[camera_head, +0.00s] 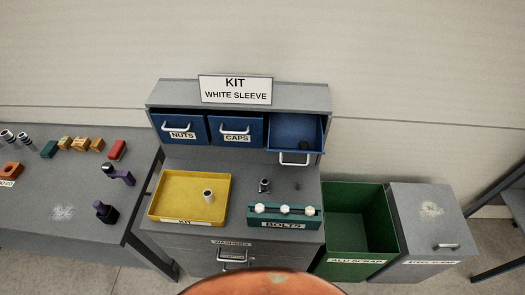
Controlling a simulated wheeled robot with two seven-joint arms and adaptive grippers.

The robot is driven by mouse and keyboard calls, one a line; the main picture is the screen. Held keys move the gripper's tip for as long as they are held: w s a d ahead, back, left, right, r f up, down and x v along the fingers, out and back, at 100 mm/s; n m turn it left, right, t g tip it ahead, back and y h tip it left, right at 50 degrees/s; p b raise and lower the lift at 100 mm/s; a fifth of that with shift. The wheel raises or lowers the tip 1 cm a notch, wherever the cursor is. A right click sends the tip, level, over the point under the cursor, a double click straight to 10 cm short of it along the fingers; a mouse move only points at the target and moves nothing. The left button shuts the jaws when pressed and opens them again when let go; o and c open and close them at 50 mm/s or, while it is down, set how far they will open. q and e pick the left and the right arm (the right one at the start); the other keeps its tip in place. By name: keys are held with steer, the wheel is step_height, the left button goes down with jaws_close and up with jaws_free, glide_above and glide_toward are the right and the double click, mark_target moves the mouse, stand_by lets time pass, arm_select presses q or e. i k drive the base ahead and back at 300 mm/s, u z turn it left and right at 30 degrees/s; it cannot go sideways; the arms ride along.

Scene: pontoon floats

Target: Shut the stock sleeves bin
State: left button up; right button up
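A blue bin (295,128) at the right end of the shelf row is pulled out, so its inside shows. A small dark item (304,146) lies in it near the front. Its white handle (295,160) points toward me, and I cannot read a label on its front. The bins marked NUTS (166,126) and CAPS (224,130), to its left, sit flush in the shelf unit (320,97). Neither of my grippers is in view.
A yellow tray (165,208) holding a pale sleeve (208,195) and a green BOLTS rack (301,222) stand on the cabinet top below the bins. A small dark cylinder (264,185) stands between. A green scrap bin (378,220) is to the right, a grey workbench (65,190) left.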

mark_target(287, 130)
steer(key=u, duration=0.85)
steer(key=k, duration=0.45)
steer(key=z, duration=1.1)
